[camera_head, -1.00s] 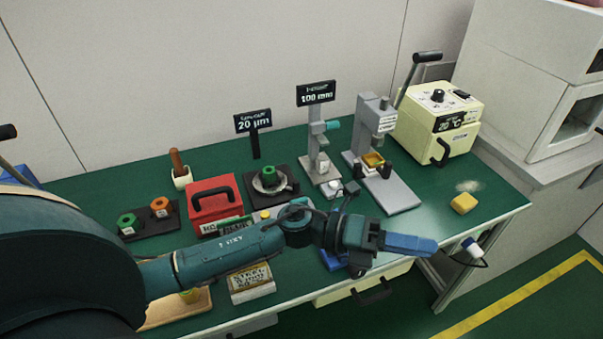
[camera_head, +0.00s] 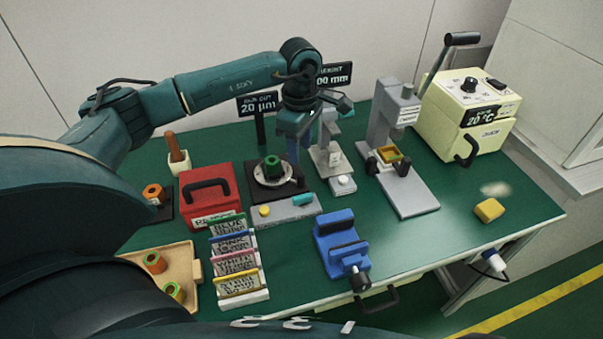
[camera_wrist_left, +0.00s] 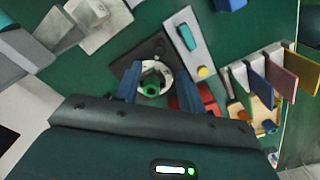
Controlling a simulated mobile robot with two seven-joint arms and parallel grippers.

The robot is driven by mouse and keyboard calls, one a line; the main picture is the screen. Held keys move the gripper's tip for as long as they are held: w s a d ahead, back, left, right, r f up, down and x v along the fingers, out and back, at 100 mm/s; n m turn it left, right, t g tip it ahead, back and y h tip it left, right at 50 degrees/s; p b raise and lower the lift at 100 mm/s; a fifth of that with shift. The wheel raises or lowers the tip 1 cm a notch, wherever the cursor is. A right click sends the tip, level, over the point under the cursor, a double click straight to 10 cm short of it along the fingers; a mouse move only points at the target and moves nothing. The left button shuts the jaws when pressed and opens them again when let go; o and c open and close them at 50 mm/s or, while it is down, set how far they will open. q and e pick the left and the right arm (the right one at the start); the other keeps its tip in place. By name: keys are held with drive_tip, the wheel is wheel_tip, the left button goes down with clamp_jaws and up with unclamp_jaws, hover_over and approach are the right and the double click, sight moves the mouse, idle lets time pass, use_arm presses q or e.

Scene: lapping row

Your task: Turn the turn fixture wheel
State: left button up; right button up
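The turn fixture shows as a silver round wheel (camera_head: 262,181) on a black base, with a green ring-shaped part (camera_head: 273,165) at its middle. In the left wrist view the pale wheel (camera_wrist_left: 160,71) and the green ring (camera_wrist_left: 151,89) lie between the two blue fingers. My left gripper (camera_head: 299,152) points down over the right side of the fixture, fingers apart; it also shows in the left wrist view (camera_wrist_left: 160,78), open and empty. I cannot tell whether a finger touches the wheel. The gripper hides part of the base. My right gripper is not in view.
A "20 µm" sign (camera_head: 259,104) stands behind the fixture. A grey press stand (camera_head: 329,150) is close on the right, a red box (camera_head: 205,200) on the left. A grey plate with a teal knob (camera_head: 303,199) lies in front.

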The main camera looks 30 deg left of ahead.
sight(301, 174)
use_arm(q)
wheel_tip(301, 174, down, 10)
drive_tip(key=shift+r, duration=0.25)
drive_tip(key=shift+c, duration=0.3)
clamp_jaws()
